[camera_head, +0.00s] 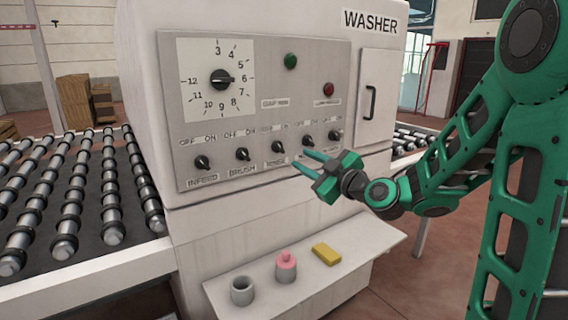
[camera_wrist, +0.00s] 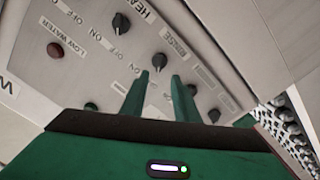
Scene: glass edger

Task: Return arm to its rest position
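My gripper (camera_head: 306,162) is green and stands in front of the lower right of the washer's control panel (camera_head: 262,75). Its two fingers are apart with nothing between them. In the wrist view the fingertips (camera_wrist: 160,75) point at the panel, with the RINSE knob (camera_wrist: 158,62) just past the gap. I cannot tell exactly how far the tips are from the panel. My arm (camera_head: 455,185) is stretched out from the right side, bent at the elbow.
The washer (camera_head: 145,60) carries a row of black knobs, a dial (camera_head: 221,80), a green button (camera_head: 291,61) and a red one (camera_head: 328,89). Below, a shelf (camera_head: 350,265) holds a grey cup (camera_head: 242,291), a pink object (camera_head: 286,268) and a yellow block (camera_head: 326,254). Roller conveyors (camera_head: 68,205) flank it.

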